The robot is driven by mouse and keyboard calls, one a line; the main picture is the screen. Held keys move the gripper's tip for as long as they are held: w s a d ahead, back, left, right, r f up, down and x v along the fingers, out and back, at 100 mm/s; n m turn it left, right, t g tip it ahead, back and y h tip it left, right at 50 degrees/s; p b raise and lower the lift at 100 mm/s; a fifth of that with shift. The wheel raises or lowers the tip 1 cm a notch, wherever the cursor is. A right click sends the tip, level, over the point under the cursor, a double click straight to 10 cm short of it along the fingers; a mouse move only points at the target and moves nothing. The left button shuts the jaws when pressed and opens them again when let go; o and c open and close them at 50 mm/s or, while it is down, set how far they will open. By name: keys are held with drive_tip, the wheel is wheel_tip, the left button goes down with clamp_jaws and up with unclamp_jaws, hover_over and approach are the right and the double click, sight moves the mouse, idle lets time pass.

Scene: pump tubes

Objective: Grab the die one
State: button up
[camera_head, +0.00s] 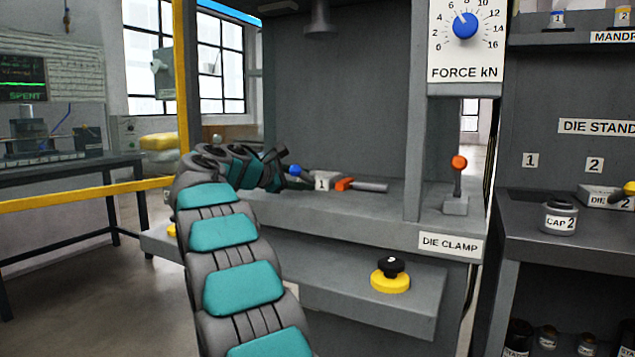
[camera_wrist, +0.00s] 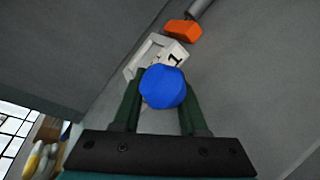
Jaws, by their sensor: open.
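Die one is a pale block (camera_head: 322,181) marked "1" with a blue ball knob (camera_head: 295,170) at its left end, lying on the grey press bed. In the wrist view the block (camera_wrist: 158,53) lies beyond the blue knob (camera_wrist: 163,88). My gripper (camera_wrist: 163,79) is open, with one dark green finger on each side of the knob in this view. I cannot tell whether either finger touches it. In the head view my gripper (camera_head: 285,178) is at the left of the knob, partly hidden by my arm.
An orange-tipped clamp bar (camera_head: 345,184) lies against the right end of the die; its tip also shows in the wrist view (camera_wrist: 182,29). The clamp lever (camera_head: 458,175) stands right of the press post.

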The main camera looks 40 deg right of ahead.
clamp_jaws()
idle(0.3)
drive_tip(key=shift+r, duration=0.1)
idle(1.0)
